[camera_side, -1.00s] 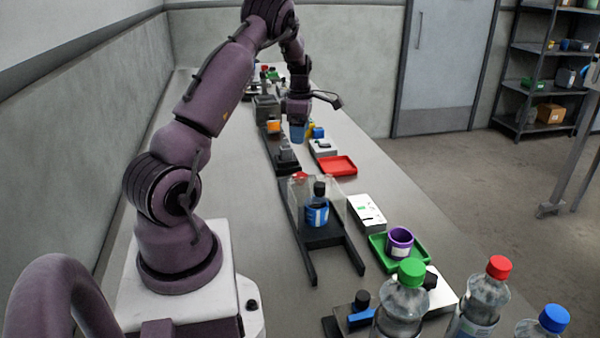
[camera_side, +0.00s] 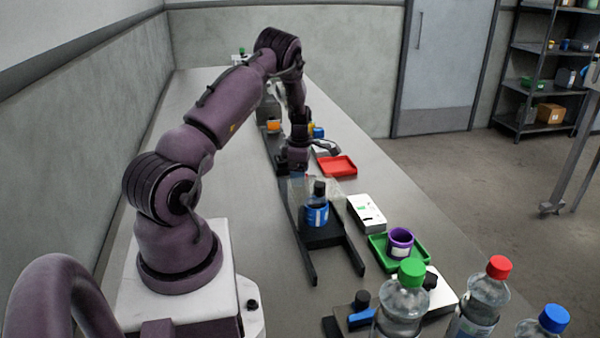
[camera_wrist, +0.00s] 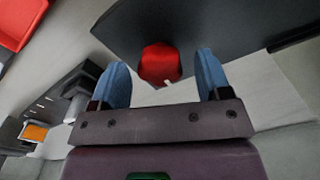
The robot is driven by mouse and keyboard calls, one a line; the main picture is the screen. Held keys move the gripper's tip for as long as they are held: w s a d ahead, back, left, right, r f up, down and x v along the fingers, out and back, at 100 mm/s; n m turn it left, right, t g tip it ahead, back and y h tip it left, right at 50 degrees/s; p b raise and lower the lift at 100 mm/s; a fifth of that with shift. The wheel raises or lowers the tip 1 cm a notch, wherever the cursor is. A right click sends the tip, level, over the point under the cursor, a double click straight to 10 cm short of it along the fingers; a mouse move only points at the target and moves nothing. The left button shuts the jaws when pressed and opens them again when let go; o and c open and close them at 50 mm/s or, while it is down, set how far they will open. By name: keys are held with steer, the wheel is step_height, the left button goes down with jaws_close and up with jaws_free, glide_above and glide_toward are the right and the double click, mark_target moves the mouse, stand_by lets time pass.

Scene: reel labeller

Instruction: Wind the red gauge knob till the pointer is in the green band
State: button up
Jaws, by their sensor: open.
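The red gauge knob (camera_wrist: 159,63) shows in the wrist view, on a dark fixture (camera_wrist: 225,25), with a small white mark on its lower right edge. My gripper (camera_wrist: 160,75) is open, its two blue fingers on either side of the knob with gaps between; contact does not show. In the side view my gripper (camera_side: 297,172) is low over the back of the dark fixture (camera_side: 322,238), and the knob is mostly hidden behind it. The pointer and the green band cannot be made out in either view.
On the fixture stands a dark bottle with a blue label (camera_side: 317,212) beside clear panels. A red tray (camera_side: 337,166), a white box (camera_side: 366,212) and a green tray (camera_side: 412,262) with a purple roll (camera_side: 399,243) lie to the right. Capped bottles (camera_side: 483,295) stand in front.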

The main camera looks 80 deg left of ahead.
steer(key=c, duration=0.9)
